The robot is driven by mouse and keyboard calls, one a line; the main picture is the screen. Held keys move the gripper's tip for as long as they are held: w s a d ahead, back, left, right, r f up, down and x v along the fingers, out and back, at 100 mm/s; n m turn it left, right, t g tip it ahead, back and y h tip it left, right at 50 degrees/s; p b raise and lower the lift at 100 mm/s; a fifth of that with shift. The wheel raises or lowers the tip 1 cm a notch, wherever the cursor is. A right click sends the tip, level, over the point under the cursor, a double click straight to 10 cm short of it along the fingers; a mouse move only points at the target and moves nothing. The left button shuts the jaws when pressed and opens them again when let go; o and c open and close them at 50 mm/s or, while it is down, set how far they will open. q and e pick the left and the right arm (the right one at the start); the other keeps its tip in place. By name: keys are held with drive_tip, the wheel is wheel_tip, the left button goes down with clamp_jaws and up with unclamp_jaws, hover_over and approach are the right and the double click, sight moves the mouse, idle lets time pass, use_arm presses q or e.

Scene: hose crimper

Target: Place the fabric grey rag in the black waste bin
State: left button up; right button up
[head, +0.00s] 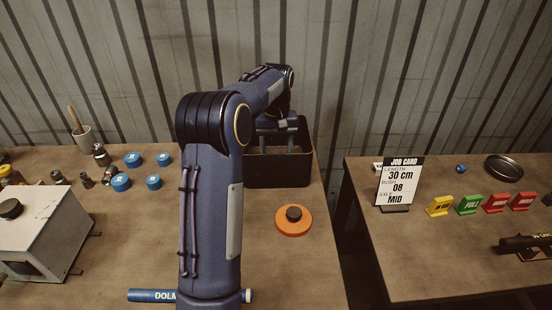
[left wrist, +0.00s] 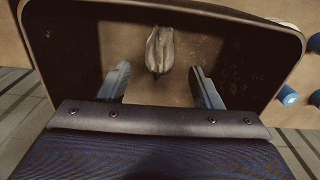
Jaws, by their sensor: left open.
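The black waste bin (head: 278,169) stands at the back right of the left table, and its rim (left wrist: 292,45) frames most of the left wrist view. My left gripper (left wrist: 160,88) is over the bin's mouth with its two fingers wide apart. In the head view the left gripper (head: 277,124) shows at the bin's top, partly hidden by the arm. The grey rag (left wrist: 160,50) is inside the bin in the left wrist view, beyond and between the fingertips, and apart from both. The rag is hidden in the head view. My right gripper is not in view.
Several blue caps (head: 133,159), fittings and a grey box machine (head: 40,232) are at the left. A gap separates the right table (head: 440,260), which holds a job card (head: 400,183). A corrugated wall is behind.

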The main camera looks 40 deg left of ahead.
use_arm(q)
wheel_tip(320, 180, up, 6)
drive_tip(key=shift+f, duration=0.15)
drive_tip(key=shift+s+d, duration=0.1)
drive_tip(key=shift+s, duration=0.1)
drive_tip(key=s+d+r+m+t+h, duration=0.1)
drive_tip(key=s+d+r+m+t, duration=0.1)
drive_tip(key=s+d, duration=0.5)
drive_tip(key=s+d+r+m+t+h, duration=0.2)
drive_tip(key=s+d, duration=0.3)
drive_tip(key=s, duration=0.3)
drive_tip(key=s+d+f+m+t, duration=0.1)
drive_tip(key=s+d+f+m, duration=0.1)
drive_tip(key=s+d+f, duration=0.6)
drive_tip(key=s+d, duration=0.3)
drive_tip(key=s, duration=0.2)
drive_tip(key=shift+s+m+t+h, duration=0.25)
drive_tip(key=shift+m+t+h, duration=0.05)
drive_tip(key=shift+m+h, duration=0.1)
